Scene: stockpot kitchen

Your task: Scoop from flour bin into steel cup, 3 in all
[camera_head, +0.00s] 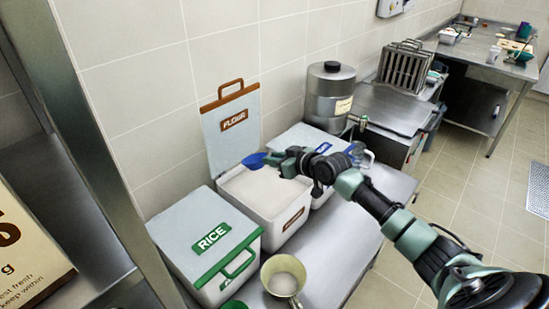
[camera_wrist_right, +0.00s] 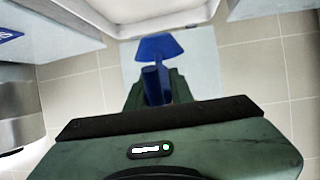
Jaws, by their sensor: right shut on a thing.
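The flour bin (camera_head: 290,229) stands open, its lid (camera_head: 232,125) raised against the wall. White flour (camera_head: 262,188) fills it to near the rim. My right gripper (camera_head: 279,158) is above the far side of the bin, shut on the handle of a blue scoop (camera_head: 253,160). The scoop also shows between the fingers in the right wrist view (camera_wrist_right: 158,47). I cannot tell whether it holds flour. The steel cup (camera_head: 268,287) stands at the front of the counter, with pale contents (camera_head: 283,283) inside. My left gripper is out of view.
A closed rice bin (camera_head: 206,240) with a green handle is to the left. A closed bin with a blue label (camera_head: 310,139) is to the right, partly behind my arm. A steel canister (camera_head: 330,93) stands behind. Bare counter (camera_head: 336,248) lies right of the cup.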

